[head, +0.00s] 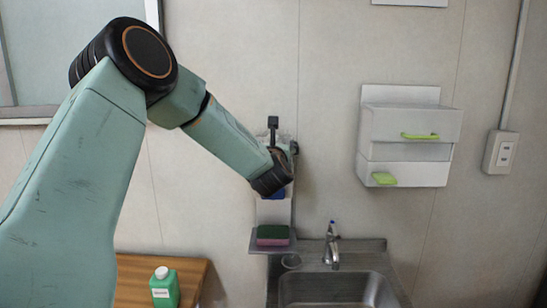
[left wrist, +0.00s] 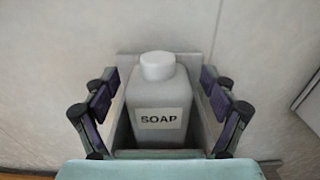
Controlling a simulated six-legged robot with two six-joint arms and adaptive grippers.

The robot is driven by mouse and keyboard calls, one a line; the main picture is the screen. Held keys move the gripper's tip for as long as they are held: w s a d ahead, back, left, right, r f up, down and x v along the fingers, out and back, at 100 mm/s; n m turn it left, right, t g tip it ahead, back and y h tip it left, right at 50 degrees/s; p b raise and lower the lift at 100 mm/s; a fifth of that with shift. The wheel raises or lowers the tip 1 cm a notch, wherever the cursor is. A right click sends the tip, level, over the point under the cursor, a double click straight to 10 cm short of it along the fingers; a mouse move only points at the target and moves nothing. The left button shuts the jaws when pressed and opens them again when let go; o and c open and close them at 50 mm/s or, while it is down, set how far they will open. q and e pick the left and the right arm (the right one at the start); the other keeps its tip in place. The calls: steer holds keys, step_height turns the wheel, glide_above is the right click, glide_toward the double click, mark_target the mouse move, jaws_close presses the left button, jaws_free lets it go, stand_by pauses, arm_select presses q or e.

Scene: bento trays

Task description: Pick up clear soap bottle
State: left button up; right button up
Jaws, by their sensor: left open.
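The soap bottle (left wrist: 158,98) is pale grey with a white cap and a label reading "SOAP". It stands upright in the left wrist view, in front of the wall. My left gripper (left wrist: 160,80) is open, with one finger on each side of the bottle and a visible gap on both sides. In the head view my left wrist reaches to the wall holder above the sink, and it hides the bottle. My right gripper is in neither view.
A pale wall holder (head: 272,212) has a green and pink sponge (head: 273,234) on its lower shelf. A sink (head: 338,289) with a faucet (head: 332,246) is below. A green bottle (head: 164,289) stands on a wooden table (head: 133,270). A white wall rack (head: 408,150) hangs at right.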

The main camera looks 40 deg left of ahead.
arm_select(q)
steer(key=shift+w+a+f, duration=0.1)
steer(key=shift+f, duration=0.05)
steer(key=shift+a, duration=0.15)
steer(key=c, duration=0.3)
steer(key=shift+d, duration=0.2)
steer(key=c, duration=0.4)
steer(key=shift+a, duration=0.1)
steer(key=c, duration=0.4)
steer(key=shift+c, duration=0.2)
